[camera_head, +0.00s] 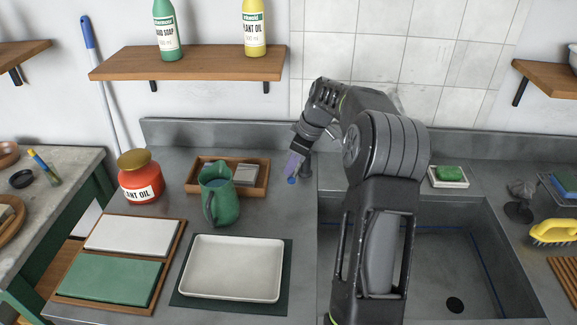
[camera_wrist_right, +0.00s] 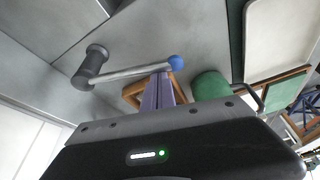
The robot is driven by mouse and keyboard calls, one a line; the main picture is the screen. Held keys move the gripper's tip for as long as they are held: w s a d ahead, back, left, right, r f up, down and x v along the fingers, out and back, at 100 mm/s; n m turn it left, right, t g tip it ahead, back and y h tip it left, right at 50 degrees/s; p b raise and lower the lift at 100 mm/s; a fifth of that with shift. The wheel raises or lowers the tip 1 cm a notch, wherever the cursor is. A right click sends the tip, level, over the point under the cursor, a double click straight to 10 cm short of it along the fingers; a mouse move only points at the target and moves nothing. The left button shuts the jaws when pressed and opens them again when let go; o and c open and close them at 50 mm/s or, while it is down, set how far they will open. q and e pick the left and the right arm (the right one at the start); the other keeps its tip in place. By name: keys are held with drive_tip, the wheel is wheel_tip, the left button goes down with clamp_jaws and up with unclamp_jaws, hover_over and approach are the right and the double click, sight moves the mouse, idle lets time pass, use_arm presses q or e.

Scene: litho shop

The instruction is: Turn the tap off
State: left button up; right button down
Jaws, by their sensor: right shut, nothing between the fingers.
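The tap's lever is a thin metal rod (camera_wrist_right: 128,73) running from a dark grey post (camera_wrist_right: 95,65) to a blue knob (camera_wrist_right: 176,62). In the head view the blue knob (camera_head: 291,181) shows just below my right gripper (camera_head: 292,165), and the grey post (camera_head: 308,168) stands just right of it, at the sink's left edge. My right gripper is shut and empty. Its purple fingertips (camera_wrist_right: 160,76) overlap the rod close to the knob in the right wrist view; I cannot tell whether they touch. My arm hides the area where a spout could be. My left gripper is out of view.
A green jug (camera_head: 221,197) and a wooden tray (camera_head: 259,184) stand left of the lever. A white tray (camera_head: 232,268) lies in front on a dark mat. The sink (camera_head: 455,255) is partly behind my arm. A wooden shelf (camera_head: 200,64) hangs above left.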

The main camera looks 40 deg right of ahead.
drive_tip(key=s, duration=0.1)
drive_tip(key=s+d+b, duration=0.1)
drive_tip(key=shift+s+d+f, duration=0.1)
drive_tip(key=shift+s+d, duration=0.15)
drive_tip(key=shift+s, duration=0.05)
drive_tip(key=shift+w+a, duration=0.3)
drive_tip(key=shift+a, duration=0.05)
wheel_tip(320, 180, up, 10)
drive_tip(key=b, duration=0.1)
drive_tip(key=shift+d, duration=0.15)
drive_tip(key=shift+s, duration=0.1)
idle(0.6)
